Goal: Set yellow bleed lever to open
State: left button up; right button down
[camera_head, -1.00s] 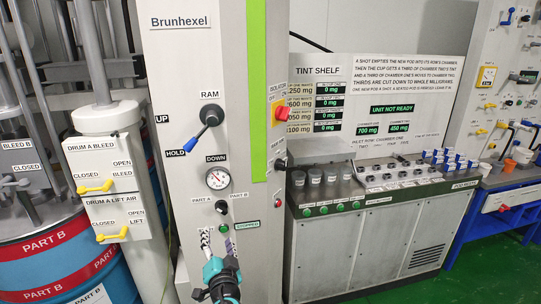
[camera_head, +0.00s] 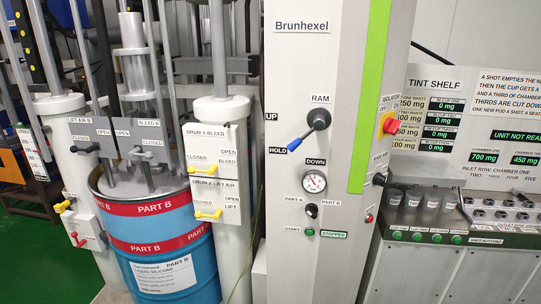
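The yellow bleed lever (camera_head: 202,169) is on the white DRUM A BLEED panel (camera_head: 215,141), left of the tall grey Brunhexel column. It lies roughly level under the labels CLOSED on the left and OPEN and BLEED on the right. Its exact setting is too small to tell. A second yellow lever (camera_head: 208,214) sits below it on the DRUM A LIFT AIR panel (camera_head: 214,184). Neither of my grippers is in view, and nothing touches the levers.
A blue and red PART B drum (camera_head: 158,222) stands left of the panels. Further left, another post carries a yellow handle (camera_head: 63,206) and a red one (camera_head: 78,240). The Brunhexel column (camera_head: 320,75) has a blue-tipped RAM lever (camera_head: 301,139). The tint shelf (camera_head: 437,77) is at right.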

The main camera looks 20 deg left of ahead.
aim_at(192, 170)
jog(key=u, duration=1.35)
